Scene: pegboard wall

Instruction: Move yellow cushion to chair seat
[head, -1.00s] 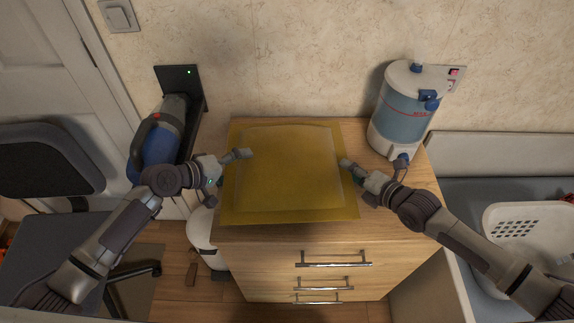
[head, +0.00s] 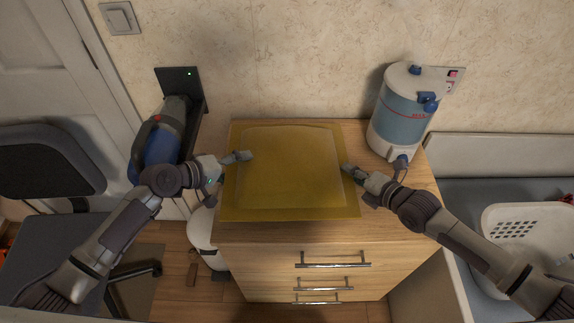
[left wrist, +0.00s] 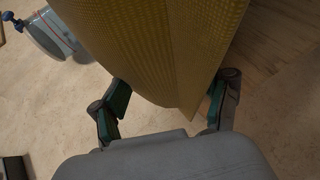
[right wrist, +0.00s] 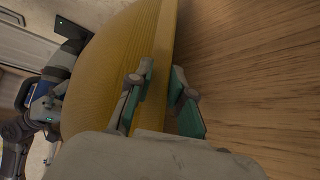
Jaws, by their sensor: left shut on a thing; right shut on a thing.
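The yellow cushion (head: 290,175) lies flat over the top of a wooden drawer unit, its front edge near the unit's front edge. My left gripper (head: 243,156) is shut on the cushion's left side. In the left wrist view a corner of the cushion (left wrist: 165,50) sits between the fingers. My right gripper (head: 347,169) is shut on the cushion's right side. In the right wrist view the cushion's edge (right wrist: 125,70) is at the fingers, close to the wood. The dark chair seat (head: 45,235) is at the left, partly hidden behind my left arm.
The drawer unit (head: 270,255) stands against the wall. A blue and white water tank (head: 402,115) stands at its back right. A blue handheld device (head: 160,140) hangs on a wall bracket at left. The chair back (head: 50,160) rises at left. A white basket (head: 530,235) is at right.

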